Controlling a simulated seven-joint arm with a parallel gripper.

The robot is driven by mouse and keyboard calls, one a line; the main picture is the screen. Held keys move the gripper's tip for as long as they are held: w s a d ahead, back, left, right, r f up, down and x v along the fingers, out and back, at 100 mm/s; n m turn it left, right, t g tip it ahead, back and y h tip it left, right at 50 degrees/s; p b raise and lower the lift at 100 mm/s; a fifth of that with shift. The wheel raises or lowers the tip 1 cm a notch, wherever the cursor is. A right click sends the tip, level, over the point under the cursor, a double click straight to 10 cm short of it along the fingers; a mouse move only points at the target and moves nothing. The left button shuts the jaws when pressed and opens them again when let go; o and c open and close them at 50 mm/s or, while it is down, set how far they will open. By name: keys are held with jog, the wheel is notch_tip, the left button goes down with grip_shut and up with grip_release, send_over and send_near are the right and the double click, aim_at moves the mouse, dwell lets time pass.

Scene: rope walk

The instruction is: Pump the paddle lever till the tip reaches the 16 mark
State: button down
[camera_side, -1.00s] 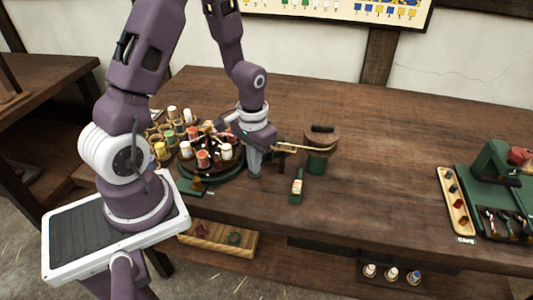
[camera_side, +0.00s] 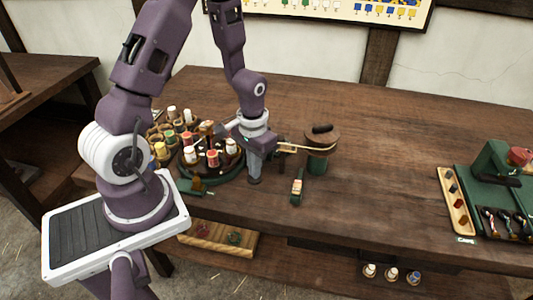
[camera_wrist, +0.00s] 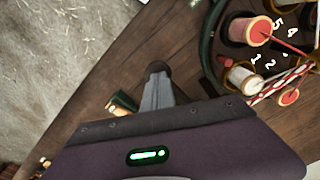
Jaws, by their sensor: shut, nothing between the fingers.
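My gripper (camera_side: 254,181) is shut and empty, pointing down just right of the round green-rimmed turntable (camera_side: 226,181). In the wrist view its closed fingers (camera_wrist: 157,78) end in a dark tip over bare wood. A small green piece with a wooden upright (camera_side: 197,185) stands at the turntable's front; it may be the paddle lever, but I cannot tell. Several spools (camera_side: 213,158) stand on the turntable, and white numbers show by them in the wrist view. A pale rope (camera_side: 300,149) runs right to a wooden-topped green post (camera_side: 322,138). I cannot read a 16 mark.
A green piece with a cream label (camera_side: 297,187) lies right of my gripper, near the front edge. More spools (camera_side: 172,112) crowd behind the turntable. A green stand (camera_side: 492,165) and a wooden tray (camera_side: 457,200) are far right. The table's middle is clear.

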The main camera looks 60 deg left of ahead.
jog(key=shift+f, duration=0.1)
dwell(0.3)
jog(key=shift+w+r, duration=0.1)
jog(key=shift+r, duration=2.2)
jog(key=shift+r, duration=0.3)
jog(key=s+d+r+m+t, duration=0.1)
jog(key=s+d+r+t, duration=0.1)
jog(key=r, duration=0.5)
jog(key=s+d+r+m+t, duration=0.1)
jog(key=s+d+r, duration=0.4)
jog(key=s+r, duration=0.2)
jog(key=s+d+r+m+t, duration=0.1)
jog(key=s+d+r+t, duration=0.1)
jog(key=r, duration=0.6)
jog(key=shift+s+d+t, duration=0.3)
jog(key=shift+s+d, duration=0.35)
jog(key=shift+s, duration=0.55)
